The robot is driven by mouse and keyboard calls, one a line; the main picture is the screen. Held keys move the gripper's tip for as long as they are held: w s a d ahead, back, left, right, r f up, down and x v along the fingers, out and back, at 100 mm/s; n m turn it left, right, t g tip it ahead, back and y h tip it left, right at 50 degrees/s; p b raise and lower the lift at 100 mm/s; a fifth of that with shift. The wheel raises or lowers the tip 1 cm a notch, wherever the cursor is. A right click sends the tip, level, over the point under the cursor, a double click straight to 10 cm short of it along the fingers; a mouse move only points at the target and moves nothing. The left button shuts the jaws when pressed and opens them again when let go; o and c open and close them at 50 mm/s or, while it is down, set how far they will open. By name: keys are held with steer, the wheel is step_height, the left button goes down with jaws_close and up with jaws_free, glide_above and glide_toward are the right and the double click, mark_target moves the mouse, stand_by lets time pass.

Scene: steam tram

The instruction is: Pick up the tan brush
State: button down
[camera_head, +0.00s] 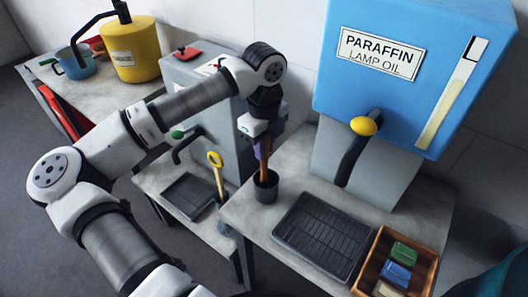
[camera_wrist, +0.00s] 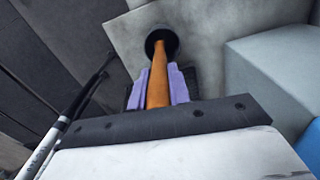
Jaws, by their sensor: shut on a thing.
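The tan brush (camera_head: 264,168) stands nearly upright, its lower end inside a small dark cup (camera_head: 265,190) on the grey table. My gripper (camera_head: 261,147) is above the cup, with its purple fingers shut on the brush's handle. In the wrist view the tan brush (camera_wrist: 157,82) runs between the two purple fingers of my gripper (camera_wrist: 158,90) down into the dark mouth of the cup (camera_wrist: 162,36). The brush's lower end is hidden in the cup, and its top is hidden by my gripper.
A ribbed black tray (camera_head: 322,236) and a wooden box (camera_head: 372,262) with coloured blocks lie right of the cup. A blue paraffin tank (camera_head: 400,80) with a yellow-knobbed tap (camera_head: 363,126) rises behind. A yellow-handled tool (camera_head: 217,172) and a smaller tray (camera_head: 188,194) are left.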

step_height(320, 180, up, 19)
steer(key=b, duration=0.3)
steer(key=shift+b, duration=0.3)
